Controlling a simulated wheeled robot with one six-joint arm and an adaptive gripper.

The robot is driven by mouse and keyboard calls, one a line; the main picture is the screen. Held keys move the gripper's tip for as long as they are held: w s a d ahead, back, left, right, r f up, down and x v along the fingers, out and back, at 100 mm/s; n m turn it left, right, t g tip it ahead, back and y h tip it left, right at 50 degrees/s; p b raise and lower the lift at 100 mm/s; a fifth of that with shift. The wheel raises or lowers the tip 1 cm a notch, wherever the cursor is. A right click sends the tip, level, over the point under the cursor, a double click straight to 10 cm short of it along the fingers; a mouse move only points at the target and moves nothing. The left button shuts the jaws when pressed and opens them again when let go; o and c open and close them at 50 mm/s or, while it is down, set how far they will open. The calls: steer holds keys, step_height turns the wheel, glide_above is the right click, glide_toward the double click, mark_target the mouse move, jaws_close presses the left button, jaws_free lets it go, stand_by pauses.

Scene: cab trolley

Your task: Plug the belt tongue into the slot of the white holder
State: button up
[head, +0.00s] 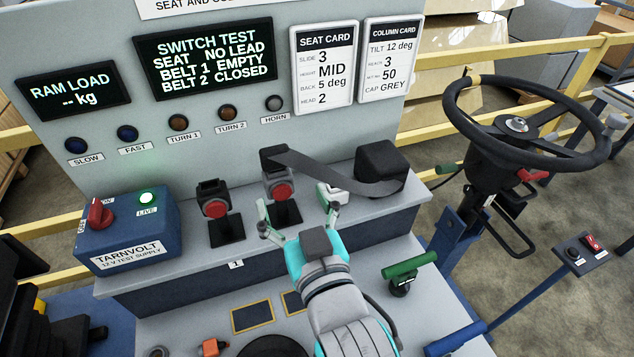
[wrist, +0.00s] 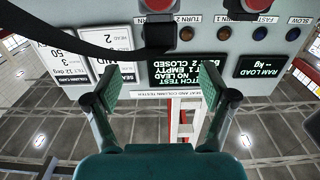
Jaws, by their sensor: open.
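The black belt strap (head: 325,172) runs from a black retractor box (head: 380,168) to a dark tongue (head: 273,157) at the top of the right-hand buckle (head: 279,191), which has a red button. The tongue appears seated there; the strap also crosses the wrist view (wrist: 75,50). A small white piece (head: 339,194), perhaps the white holder, stands on the ledge behind my right finger; its slot cannot be made out. My gripper (head: 294,208) is open and empty, in front of and below the right-hand buckle. Its two spread fingers (wrist: 160,95) show in the wrist view.
A second red-button buckle (head: 214,199) stands to the left, beside a blue supply box (head: 130,232) with a lit green lamp. The display (head: 205,62) reads BELT 1 EMPTY, BELT 2 CLOSED. A green handle (head: 409,265) and steering wheel (head: 520,125) are at right.

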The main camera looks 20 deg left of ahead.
mark_target(275, 153)
steer(key=x, duration=1.1)
steer(key=shift+a+r, duration=0.1)
steer(key=shift+r, duration=0.3)
steer(key=c, duration=1.5)
steer(key=shift+r, duration=0.2)
steer(key=shift+r, duration=0.3)
steer(key=shift+r, duration=2.5)
jaws_close()
steer(key=w+d+f, duration=0.7)
steer(key=d, duration=0.2)
steer(key=shift+d+f, duration=0.3)
steer(key=shift+f, duration=0.05)
